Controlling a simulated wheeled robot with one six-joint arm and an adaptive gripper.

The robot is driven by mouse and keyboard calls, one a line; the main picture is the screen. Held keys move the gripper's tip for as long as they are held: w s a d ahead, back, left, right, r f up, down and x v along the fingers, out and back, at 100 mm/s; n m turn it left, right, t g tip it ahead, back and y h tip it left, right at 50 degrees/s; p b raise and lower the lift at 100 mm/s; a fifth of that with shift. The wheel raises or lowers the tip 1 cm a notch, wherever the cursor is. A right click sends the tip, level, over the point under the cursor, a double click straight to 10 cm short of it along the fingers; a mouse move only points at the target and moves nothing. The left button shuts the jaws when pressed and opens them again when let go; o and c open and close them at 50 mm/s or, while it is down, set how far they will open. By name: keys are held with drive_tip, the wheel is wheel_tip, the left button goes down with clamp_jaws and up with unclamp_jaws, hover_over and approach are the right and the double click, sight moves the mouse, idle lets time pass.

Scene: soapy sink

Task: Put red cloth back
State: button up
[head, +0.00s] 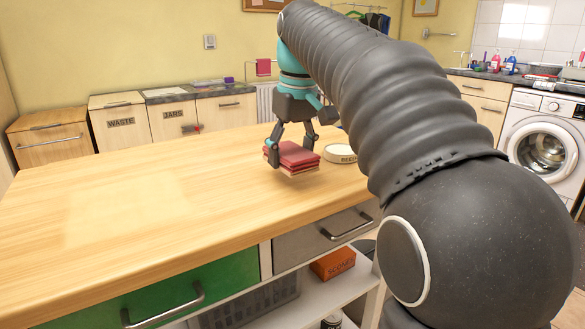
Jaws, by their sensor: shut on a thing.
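The red cloth (296,154) is a folded square stack with a yellowish layer beneath, in the head view near the right part of the wooden table. My gripper (291,150) is above and around it, with its fingers shut on the cloth's sides. A shadow lies beneath the cloth; I cannot tell clearly whether it touches the table or is slightly above it. The farther side of the grip is partly hidden by the cloth.
A round pale container (340,154) with lettering stands just right of the cloth. The wooden table (120,205) is bare to the left. Another red cloth (263,67) hangs on a rail behind. A washing machine (543,135) stands at the right.

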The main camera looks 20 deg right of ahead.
sight(297, 153)
drive_tip(key=shift+f, duration=1.55)
drive_tip(key=shift+f+b, duration=0.1)
drive_tip(key=shift+b, duration=0.2)
drive_tip(key=o, duration=1.1)
drive_tip(key=r, duration=0.4)
drive_tip(key=s+r+p, duration=0.1)
drive_tip(key=r, duration=0.3)
drive_tip(key=r+p, duration=0.1)
drive_tip(key=r, duration=0.3)
drive_tip(key=shift+s+d, duration=0.35)
